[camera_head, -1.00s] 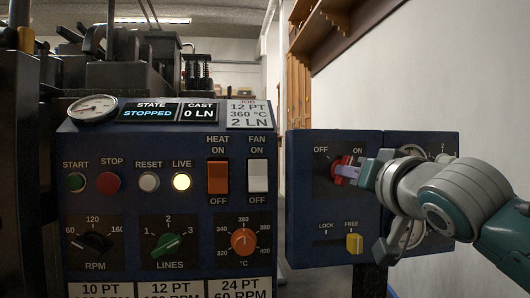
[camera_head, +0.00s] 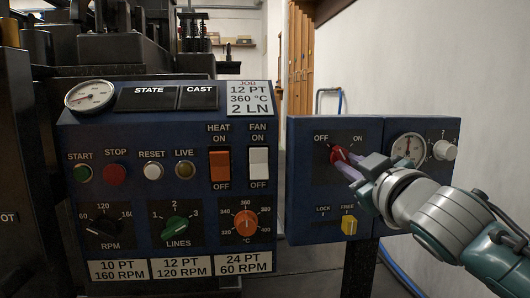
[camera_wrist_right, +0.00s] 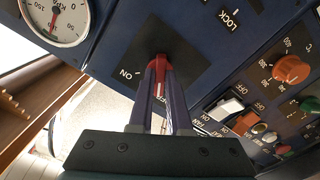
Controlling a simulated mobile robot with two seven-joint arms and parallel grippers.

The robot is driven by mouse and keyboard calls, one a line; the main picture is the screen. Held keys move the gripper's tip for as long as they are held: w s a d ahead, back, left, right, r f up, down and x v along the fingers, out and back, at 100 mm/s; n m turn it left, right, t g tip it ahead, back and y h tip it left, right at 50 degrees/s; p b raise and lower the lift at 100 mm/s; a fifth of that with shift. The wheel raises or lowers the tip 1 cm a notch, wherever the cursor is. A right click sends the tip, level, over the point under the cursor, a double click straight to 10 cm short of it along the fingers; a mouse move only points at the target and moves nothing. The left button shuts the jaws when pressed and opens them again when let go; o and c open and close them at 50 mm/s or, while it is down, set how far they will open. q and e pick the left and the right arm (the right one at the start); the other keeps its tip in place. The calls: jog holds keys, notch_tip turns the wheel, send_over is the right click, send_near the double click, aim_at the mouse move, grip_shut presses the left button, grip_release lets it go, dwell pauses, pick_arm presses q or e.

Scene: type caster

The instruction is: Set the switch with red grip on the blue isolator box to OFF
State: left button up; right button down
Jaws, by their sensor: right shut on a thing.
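The blue isolator box (camera_head: 300,225) stands right of the main control panel. Its switch with the red grip (camera_head: 337,153) sits on a dark plate marked OFF at upper left and ON at upper right. The red grip is tilted, its upper end toward OFF. My right gripper (camera_head: 346,164) is shut on the red grip, coming from the lower right. My left gripper is not in view.
Below the switch is a yellow knob (camera_head: 349,225) marked LOCK and FREE. A gauge (camera_head: 408,148) and a white knob (camera_head: 444,150) are to the right, close to my right arm.

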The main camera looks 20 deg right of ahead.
jog(key=shift+n+p, duration=0.4)
jog(key=shift+n, duration=0.8)
jog(key=c, duration=0.9)
grip_release()
jog(key=shift+o, duration=0.2)
jog(key=shift+s+a+p, duration=0.15)
jog(key=shift+s+p, duration=0.2)
jog(key=shift+s, duration=0.15)
jog(key=p+v, duration=0.2)
jog(key=v, duration=0.7)
